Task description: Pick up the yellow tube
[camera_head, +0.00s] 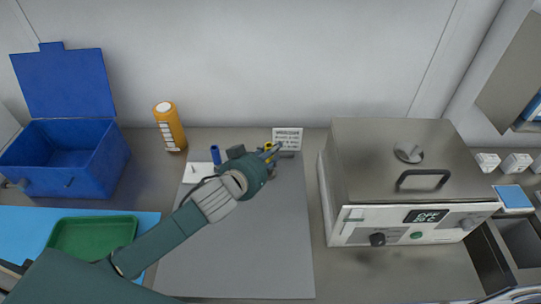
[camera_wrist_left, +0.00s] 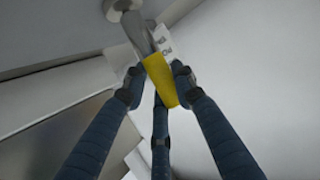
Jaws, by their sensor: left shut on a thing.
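The yellow tube (camera_wrist_left: 160,80) sits between the dark blue fingers of my left gripper (camera_wrist_left: 157,88) in the left wrist view. The gripper is shut on it, with a finger on each side and a third finger below. In the head view, my left gripper (camera_head: 268,153) is at the back of the grey mat, and only a small part of the yellow tube (camera_head: 268,145) shows by its fingers. I cannot tell whether the tube is clear of the surface. My right gripper is not in view.
A small printed sign (camera_head: 288,138) stands just behind the gripper. A blue tube (camera_head: 215,155) stands by a white holder (camera_head: 197,173) to the left. A metal box device (camera_head: 345,225) stands right, an orange bottle (camera_head: 170,127) and blue box (camera_head: 60,180) left. The mat's front (camera_head: 240,260) is clear.

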